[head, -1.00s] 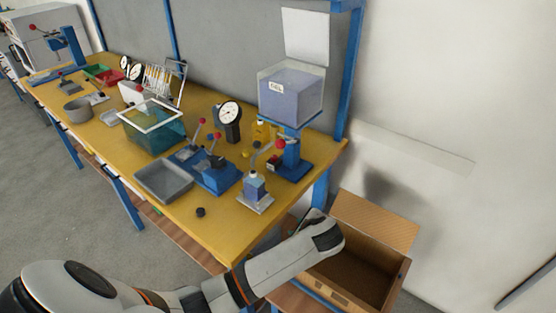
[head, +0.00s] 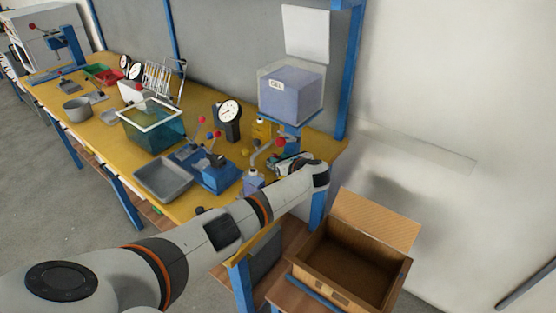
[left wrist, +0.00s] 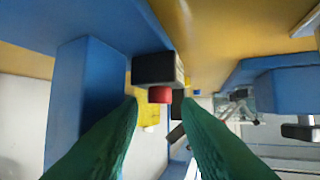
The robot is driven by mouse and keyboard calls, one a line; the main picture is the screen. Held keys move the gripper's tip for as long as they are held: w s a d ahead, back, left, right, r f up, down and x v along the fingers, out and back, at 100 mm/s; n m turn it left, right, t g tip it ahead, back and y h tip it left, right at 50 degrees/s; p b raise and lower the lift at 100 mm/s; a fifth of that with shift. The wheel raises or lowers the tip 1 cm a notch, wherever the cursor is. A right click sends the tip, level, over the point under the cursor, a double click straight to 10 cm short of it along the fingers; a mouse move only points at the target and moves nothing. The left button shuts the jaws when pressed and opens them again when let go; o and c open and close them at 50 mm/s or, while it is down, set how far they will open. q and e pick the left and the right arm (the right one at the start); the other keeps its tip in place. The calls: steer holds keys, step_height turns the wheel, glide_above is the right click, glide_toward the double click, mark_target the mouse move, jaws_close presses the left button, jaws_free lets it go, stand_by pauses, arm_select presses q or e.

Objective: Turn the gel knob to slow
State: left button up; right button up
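The gel box (head: 290,95), clear with a violet block and a GEL label, stands on a blue stand at the right end of the bench. In the left wrist view a small red knob (left wrist: 160,95) sticks out of a black block (left wrist: 156,69) on blue metal; I take it as the gel knob. No slow mark can be read. My left gripper (left wrist: 159,101) is open, its two green fingers either side of the red knob; contact cannot be told. In the head view my left gripper (head: 284,164) is at the stand's foot and hides the knob. My right gripper is out of view.
A blue lever press (head: 215,172), a dial gauge (head: 229,113) and a grey tray (head: 163,178) stand left of my gripper on the yellow bench. A red-balled lever (head: 281,142) is close by.

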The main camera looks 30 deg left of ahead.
arm_select(q)
steer(key=shift+x, duration=1.15)
jaws_close()
steer(key=g+b, duration=0.1)
steer(key=n+b, duration=0.1)
steer(key=b, duration=0.1)
steer(key=n+g+y+b, duration=0.1)
steer(key=b, duration=0.1)
steer(key=shift+w+d+f+g, duration=0.15)
steer(key=shift+w+f+g, duration=0.15)
steer(key=shift+r+n+g+b, duration=0.2)
steer(key=shift+n+g+b, duration=0.25)
steer(key=shift+b, duration=0.25)
steer(key=shift+r, duration=0.1)
